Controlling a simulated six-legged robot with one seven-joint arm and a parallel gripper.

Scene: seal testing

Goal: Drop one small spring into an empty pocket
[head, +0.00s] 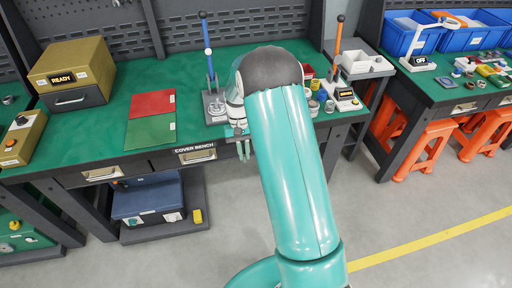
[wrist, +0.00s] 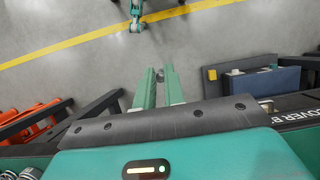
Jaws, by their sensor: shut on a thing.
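My gripper (head: 243,150) hangs in front of the bench's front edge, beside the COVER BENCH label, in the head view. In the wrist view its two green fingers (wrist: 160,74) point out over the floor, with a small grey piece (wrist: 160,77) held between their tips. The piece looks like a small spring, but it is too small to be sure. A pale tray (head: 366,64) with compartments stands at the back right of the bench. I cannot tell whether its compartments are empty. My arm hides part of the bench's middle.
The green bench (head: 105,125) carries a READY box (head: 75,65), a red and green mat (head: 151,118), a blue-handled lever press (head: 209,70) and an orange-handled one (head: 338,45). Several small parts lie right of my arm. Orange stools (head: 425,148) stand at the right.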

